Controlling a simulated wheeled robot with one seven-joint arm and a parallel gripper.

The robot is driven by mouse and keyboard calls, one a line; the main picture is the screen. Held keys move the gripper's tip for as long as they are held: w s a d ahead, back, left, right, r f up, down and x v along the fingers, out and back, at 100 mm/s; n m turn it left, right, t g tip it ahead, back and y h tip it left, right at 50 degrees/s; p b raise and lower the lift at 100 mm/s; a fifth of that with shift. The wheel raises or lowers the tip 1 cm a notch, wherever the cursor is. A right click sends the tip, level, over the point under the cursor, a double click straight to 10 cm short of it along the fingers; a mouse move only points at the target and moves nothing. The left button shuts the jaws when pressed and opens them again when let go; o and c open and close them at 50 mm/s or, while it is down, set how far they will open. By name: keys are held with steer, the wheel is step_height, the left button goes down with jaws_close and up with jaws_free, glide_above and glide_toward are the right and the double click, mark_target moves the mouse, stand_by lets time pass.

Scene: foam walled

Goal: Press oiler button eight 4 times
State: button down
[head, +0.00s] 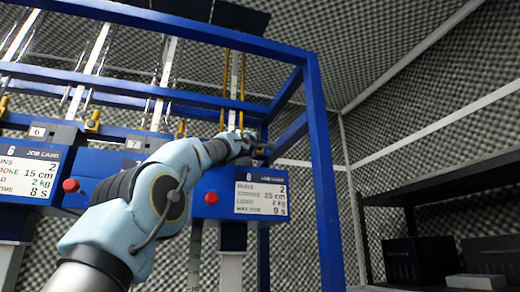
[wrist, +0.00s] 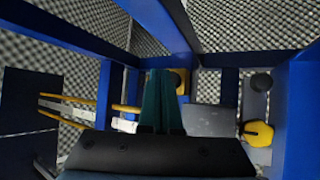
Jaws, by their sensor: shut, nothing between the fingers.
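The station with job card 8 (head: 262,193) is at the right end of the blue frame in the head view, with a red button (head: 211,198) left of the card. My gripper (head: 262,148) is above that card, small and partly hidden by my wrist. In the wrist view my gripper (wrist: 162,74) has its teal fingers shut together, with nothing held. A yellow part (wrist: 181,80) shows just beyond the fingertips; contact cannot be told. Another yellow part (wrist: 257,133) sits on a grey plate at the right, below a dark round knob (wrist: 262,83). No label marks the oiler button.
A blue frame post (head: 322,170) stands right of my gripper, with blue beams overhead. Card 6 (head: 30,172) and a second red button (head: 71,185) are at the left. A dark shelf (head: 440,195) is at the far right. Yellow rods (wrist: 65,107) run left of my fingers.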

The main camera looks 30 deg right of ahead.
steer(key=shift+s, duration=0.1)
steer(key=s, duration=0.1)
steer(key=s+b, duration=0.1)
steer(key=s, duration=0.2)
steer(key=shift+s+a, duration=0.35)
steer(key=shift+s, duration=0.05)
stand_by(2.6)
steer(key=s+p, duration=0.1)
steer(key=s, duration=0.3)
steer(key=shift+a+p, duration=0.2)
steer(key=shift+p, duration=0.15)
steer(key=shift+w, duration=0.15)
steer(key=w+d, duration=0.1)
steer(key=w, duration=0.7)
steer(key=shift+w, duration=0.3)
